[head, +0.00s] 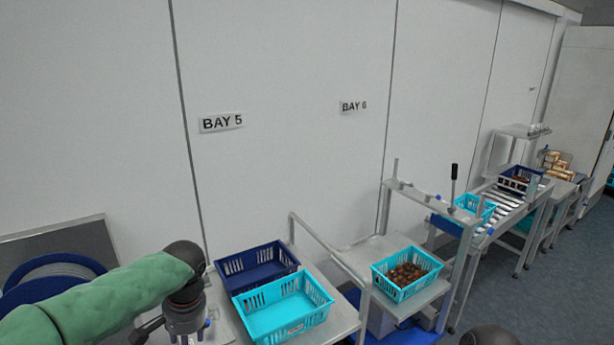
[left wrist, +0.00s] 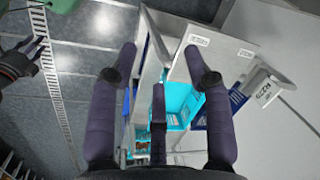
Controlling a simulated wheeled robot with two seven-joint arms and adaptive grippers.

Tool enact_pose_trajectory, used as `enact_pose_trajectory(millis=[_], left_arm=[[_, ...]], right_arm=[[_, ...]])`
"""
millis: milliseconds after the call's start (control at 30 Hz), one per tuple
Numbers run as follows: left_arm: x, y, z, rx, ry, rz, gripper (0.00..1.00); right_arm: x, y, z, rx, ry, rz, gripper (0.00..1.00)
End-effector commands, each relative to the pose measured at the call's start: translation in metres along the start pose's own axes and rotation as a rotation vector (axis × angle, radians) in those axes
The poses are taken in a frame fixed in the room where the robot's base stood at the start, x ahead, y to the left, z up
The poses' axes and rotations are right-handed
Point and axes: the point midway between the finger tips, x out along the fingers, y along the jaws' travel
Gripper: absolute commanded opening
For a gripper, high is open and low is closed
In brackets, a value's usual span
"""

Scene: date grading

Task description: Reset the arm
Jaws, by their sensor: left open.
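My left arm in its green sleeve comes in from the left in the head view. Its dark gripper (head: 188,325) hangs low, left of the turquoise crate, and is partly cut off by the bottom edge. In the left wrist view the purple-grey fingers (left wrist: 158,75) are spread apart with nothing between them. Beyond them, at a distance, are a turquoise crate (left wrist: 178,112) and the edge of a stand. A dark, rounded part that looks like my right arm (head: 490,337) shows at the bottom right; its fingers cannot be made out.
An empty turquoise crate (head: 284,308) and an empty navy crate (head: 258,268) stand close right of my left gripper. A turquoise crate of dates (head: 428,262) sits on the stand further right. A roller conveyor (head: 512,200) runs beyond. A wall (head: 290,60) closes the back.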

Motion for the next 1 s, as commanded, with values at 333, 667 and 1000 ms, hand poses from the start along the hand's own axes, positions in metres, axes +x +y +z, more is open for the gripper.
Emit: enact_pose_trajectory(millis=[333, 667, 1000], left_arm=[[0.055, 0.034, -0.014, 0.029, 0.003, 0.084, 0.5], [0.149, 0.097, -0.019, 0.031, 0.01, 0.242, 0.5], [0.293, 0.208, 0.035, -0.143, 0.007, 0.492, 0.5]], right_arm=[[0.0, 0.0, -0.001, 0.0, 0.001, 0.0, 0.4], [0.0, 0.0, 0.0, 0.0, 0.0, 0.0, 0.4], [0.0, 0.0, 0.0, 0.0, 0.0, 0.0, 0.4]])
